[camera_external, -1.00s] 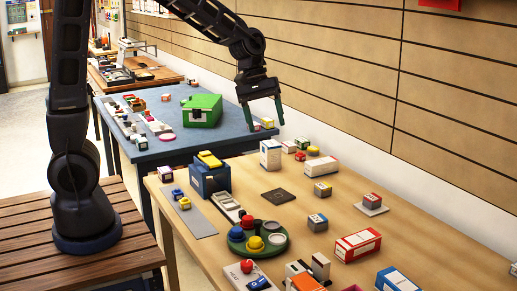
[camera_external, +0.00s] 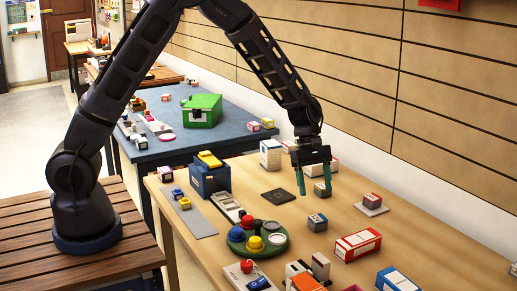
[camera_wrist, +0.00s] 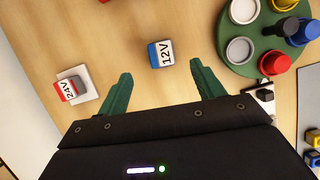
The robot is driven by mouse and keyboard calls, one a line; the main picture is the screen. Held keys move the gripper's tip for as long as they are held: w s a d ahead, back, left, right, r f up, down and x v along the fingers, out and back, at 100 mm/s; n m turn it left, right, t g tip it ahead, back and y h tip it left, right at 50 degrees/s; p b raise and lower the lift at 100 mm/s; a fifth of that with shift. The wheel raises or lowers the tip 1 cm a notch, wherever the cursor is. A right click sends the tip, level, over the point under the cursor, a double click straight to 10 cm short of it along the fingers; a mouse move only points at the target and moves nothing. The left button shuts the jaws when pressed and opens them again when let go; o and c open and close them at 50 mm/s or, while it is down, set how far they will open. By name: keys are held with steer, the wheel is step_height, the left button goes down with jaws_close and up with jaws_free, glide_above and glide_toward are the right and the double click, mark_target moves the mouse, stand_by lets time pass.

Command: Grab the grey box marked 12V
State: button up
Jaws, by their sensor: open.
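The grey box marked 12V (camera_wrist: 161,54) has a blue side and a white label, and sits on the wooden table. In the external view it is the small grey and blue box (camera_external: 317,223) between the round green tray (camera_external: 283,247) and the 24V box (camera_external: 373,199). My gripper (camera_external: 315,190) is open and empty, with green fingers pointing down, above and behind the 12V box. In the wrist view the box lies ahead of my gripper (camera_wrist: 161,68), roughly centred between the fingertips and not touching them.
The red and grey 24V box (camera_wrist: 66,90) stands on a white pad left of the 12V box in the wrist view. The tray (camera_wrist: 224,66) with coloured round pieces is at right. Another small box (camera_external: 321,190) stands behind my fingers. A dark square pad (camera_external: 278,195) lies nearby.

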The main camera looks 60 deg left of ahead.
mark_target(318, 218)
steer(key=x, duration=0.5)
steer(key=shift+f, duration=0.25)
steer(key=shift+a+x, duration=0.2)
steer(key=shift+x, duration=1.05)
steer(key=shift+a+x, duration=0.15)
steer(key=shift+x, duration=1.15)
steer(key=shift+f, duration=0.1)
steer(key=c, duration=1.1)
